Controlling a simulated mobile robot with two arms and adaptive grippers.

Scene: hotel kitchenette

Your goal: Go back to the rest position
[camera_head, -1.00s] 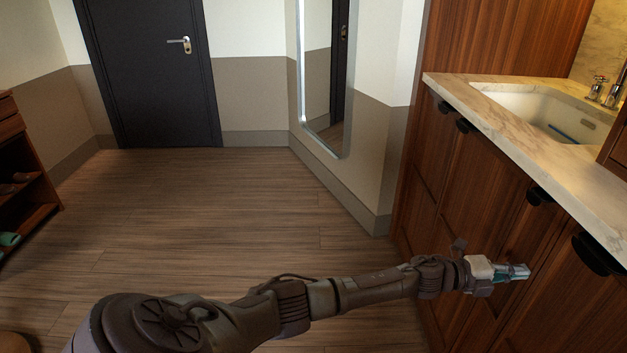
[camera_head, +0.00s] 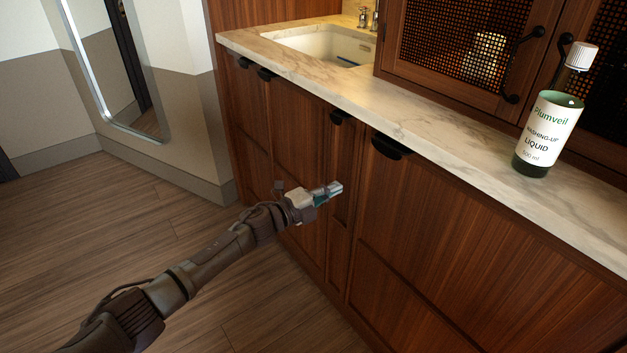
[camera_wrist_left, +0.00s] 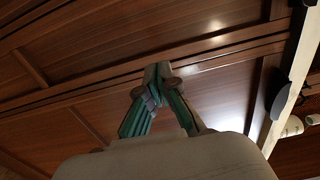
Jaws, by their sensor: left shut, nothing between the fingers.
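My left gripper (camera_head: 334,189) is in front of the wooden cabinet doors, below the counter edge. Its fingers are together with nothing between them. In the left wrist view, the left gripper's fingertips (camera_wrist_left: 158,72) meet in front of the brown cabinet panels. My left arm reaches in from the lower left of the head view. My right gripper is not in view.
A marble counter (camera_head: 420,115) runs along the right, with a sink (camera_head: 318,46) set into it. A washing-up liquid bottle (camera_head: 549,115) stands upright on it. Dark handles (camera_head: 390,147) stick out from the cabinet front (camera_head: 440,240). Open wooden floor (camera_head: 90,225) lies at left.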

